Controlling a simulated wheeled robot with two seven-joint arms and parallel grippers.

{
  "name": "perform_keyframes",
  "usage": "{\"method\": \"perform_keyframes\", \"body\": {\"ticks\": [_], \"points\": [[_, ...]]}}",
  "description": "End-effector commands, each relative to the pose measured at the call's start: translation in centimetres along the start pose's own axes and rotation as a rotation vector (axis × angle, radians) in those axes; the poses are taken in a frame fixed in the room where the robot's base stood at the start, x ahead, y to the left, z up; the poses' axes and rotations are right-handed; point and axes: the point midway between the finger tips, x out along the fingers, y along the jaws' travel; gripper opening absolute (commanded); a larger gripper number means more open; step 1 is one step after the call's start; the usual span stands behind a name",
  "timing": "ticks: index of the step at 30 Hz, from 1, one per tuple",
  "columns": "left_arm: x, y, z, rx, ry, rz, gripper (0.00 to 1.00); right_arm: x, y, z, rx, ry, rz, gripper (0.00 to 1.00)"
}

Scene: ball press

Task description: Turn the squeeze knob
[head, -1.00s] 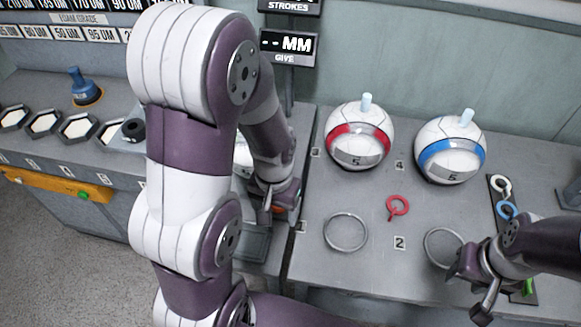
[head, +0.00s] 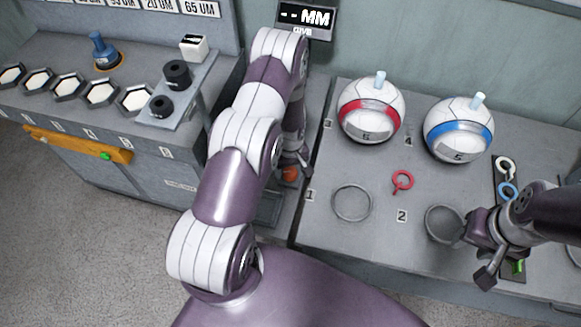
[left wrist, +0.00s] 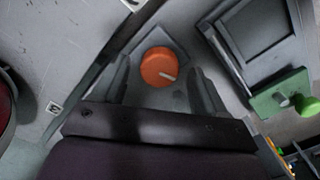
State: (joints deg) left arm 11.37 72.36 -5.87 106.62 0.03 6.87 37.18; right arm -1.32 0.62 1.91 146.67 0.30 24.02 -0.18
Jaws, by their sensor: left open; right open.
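The squeeze knob (left wrist: 160,67) is a round orange dial with a pale pointer mark. In the left wrist view it sits on a grey plate between my open left gripper's fingers (left wrist: 160,85), with no finger seen touching it. In the head view the knob (head: 290,173) is partly hidden by my left gripper (head: 297,165), which is just above it. My right gripper (head: 482,258) is open and empty over the right-hand table, near a grey ring.
A ball with a red band (head: 371,110) and one with a blue band (head: 458,130) stand at the back of the table. A green handle (left wrist: 280,95) is right of the knob in the left wrist view.

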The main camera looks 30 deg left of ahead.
Motion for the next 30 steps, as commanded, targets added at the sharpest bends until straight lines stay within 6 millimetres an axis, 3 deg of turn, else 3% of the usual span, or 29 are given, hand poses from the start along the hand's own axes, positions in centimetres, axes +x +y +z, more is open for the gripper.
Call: {"method": "perform_keyframes", "body": {"ticks": [11, 16, 17, 30], "points": [[0.99, 0.00, 0.01, 0.001, 0.000, 0.000, 0.73, -0.13, 0.00, -0.01, 0.000, 0.000, 0.000, 0.43], [0.98, -0.01, 0.02, 0.001, 0.000, 0.000, 0.21, -0.13, 0.00, -0.01, 0.000, 0.000, 0.000, 0.43], [0.97, -0.01, 0.02, 0.001, 0.000, 0.000, 0.16, -0.13, 0.00, -0.01, 0.000, 0.000, 0.000, 0.43], [1.08, -0.04, 0.02, 0.092, -0.001, 0.000, 0.17, 0.44, 0.00, 0.06, 0.000, 0.000, 0.000, 0.43]]}}
